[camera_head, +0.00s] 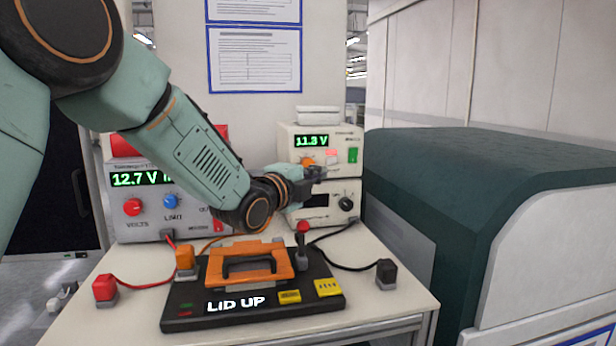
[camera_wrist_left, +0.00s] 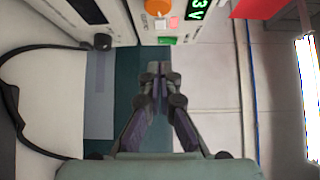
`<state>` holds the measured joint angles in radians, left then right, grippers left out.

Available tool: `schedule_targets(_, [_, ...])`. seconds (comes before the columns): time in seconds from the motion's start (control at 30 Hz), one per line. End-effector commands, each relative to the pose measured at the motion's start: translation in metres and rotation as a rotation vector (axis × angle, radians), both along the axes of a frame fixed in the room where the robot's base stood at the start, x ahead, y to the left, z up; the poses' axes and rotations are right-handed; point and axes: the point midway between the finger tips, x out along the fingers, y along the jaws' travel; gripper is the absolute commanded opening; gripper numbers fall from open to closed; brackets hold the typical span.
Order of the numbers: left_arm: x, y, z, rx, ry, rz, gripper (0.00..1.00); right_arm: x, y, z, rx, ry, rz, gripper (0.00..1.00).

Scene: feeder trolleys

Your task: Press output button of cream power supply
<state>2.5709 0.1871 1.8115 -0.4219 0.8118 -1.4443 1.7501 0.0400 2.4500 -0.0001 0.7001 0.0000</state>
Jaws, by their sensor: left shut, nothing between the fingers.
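The cream power supply (camera_head: 285,146) stands at the back right of the table, its green display reading 11.3 V. Its front has an orange knob (camera_head: 307,161), a small pink-red button (camera_head: 331,153) and a green button (camera_head: 353,155); their labels are too small to read. The wrist view also shows the orange knob (camera_wrist_left: 158,7), pink-red button (camera_wrist_left: 173,22) and green button (camera_wrist_left: 167,40). My left gripper (camera_head: 318,173) is shut and empty, in front of the panel's lower part. In the wrist view its fingertips (camera_wrist_left: 155,68) point toward the green button, apart from it. My right gripper is out of view.
Below the cream supply is another unit with a dark display and black knob (camera_head: 346,204). A grey supply (camera_head: 140,215) reading 12.7 V stands left. A black "LID UP" fixture (camera_head: 190,318) with an orange lid (camera_head: 250,262) lies in front. A dark green cabinet (camera_head: 480,170) is right.

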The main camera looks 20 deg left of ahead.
Motion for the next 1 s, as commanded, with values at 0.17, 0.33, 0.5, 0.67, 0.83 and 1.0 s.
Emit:
schedule_targets(0.17, [-0.022, 0.004, 0.002, -0.001, -0.001, 0.001, 0.00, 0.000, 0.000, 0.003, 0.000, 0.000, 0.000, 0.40])
schedule_targets(0.33, [-0.031, 0.005, 0.001, 0.001, -0.001, 0.000, 0.00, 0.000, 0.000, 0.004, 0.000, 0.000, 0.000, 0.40])
schedule_targets(0.5, [-0.033, 0.005, 0.001, 0.001, -0.001, -0.001, 0.00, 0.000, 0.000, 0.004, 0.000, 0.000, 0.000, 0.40])
schedule_targets(0.67, [-0.033, 0.004, 0.001, 0.002, -0.001, -0.001, 0.00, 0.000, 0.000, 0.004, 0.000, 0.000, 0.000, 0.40])
schedule_targets(0.83, [-0.033, 0.004, 0.001, 0.001, -0.001, -0.001, 0.00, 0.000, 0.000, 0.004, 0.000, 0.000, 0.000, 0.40])
schedule_targets(1.0, [-0.033, 0.004, 0.002, 0.001, -0.001, -0.001, 0.00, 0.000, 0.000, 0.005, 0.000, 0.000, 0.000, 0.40])
